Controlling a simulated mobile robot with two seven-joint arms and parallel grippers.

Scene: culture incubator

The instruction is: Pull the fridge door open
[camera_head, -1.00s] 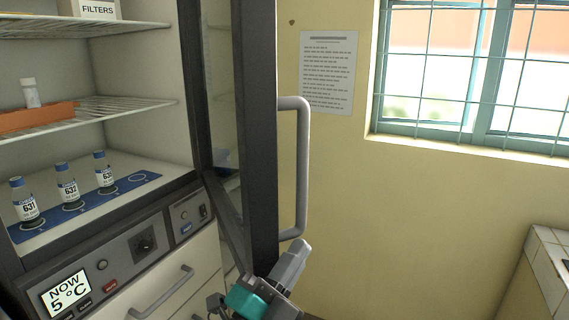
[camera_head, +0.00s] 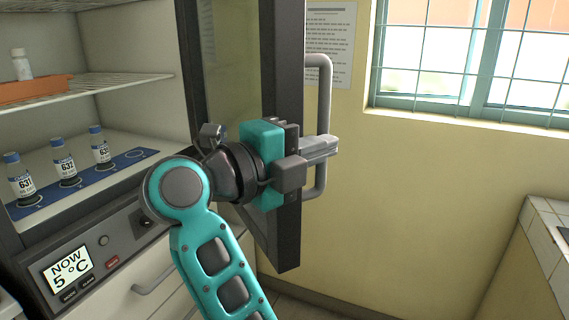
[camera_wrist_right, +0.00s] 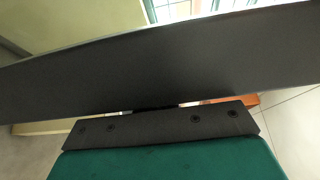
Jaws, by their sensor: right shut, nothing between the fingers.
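The fridge door stands open, with its dark frame (camera_head: 286,235) and glass (camera_head: 237,60) at the right of the cabinet. Its grey bar handle (camera_head: 326,85) is on the far right side of the frame. My right gripper (camera_head: 325,147) is at the door's edge, its pale fingers shut and empty, overlapping the handle's lower part in the picture. I cannot tell whether they touch it. In the right wrist view a dark band of the door frame (camera_wrist_right: 160,65) crosses the picture and hides the fingers. My left gripper is out of view.
Inside the fridge (camera_head: 110,35), several labelled bottles (camera_head: 63,163) stand on a blue strip, with an orange tray (camera_head: 35,90) and a white bottle (camera_head: 21,65) on the shelf above. A tiled counter (camera_head: 540,235) stands at right. The floor before the yellow wall looks clear.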

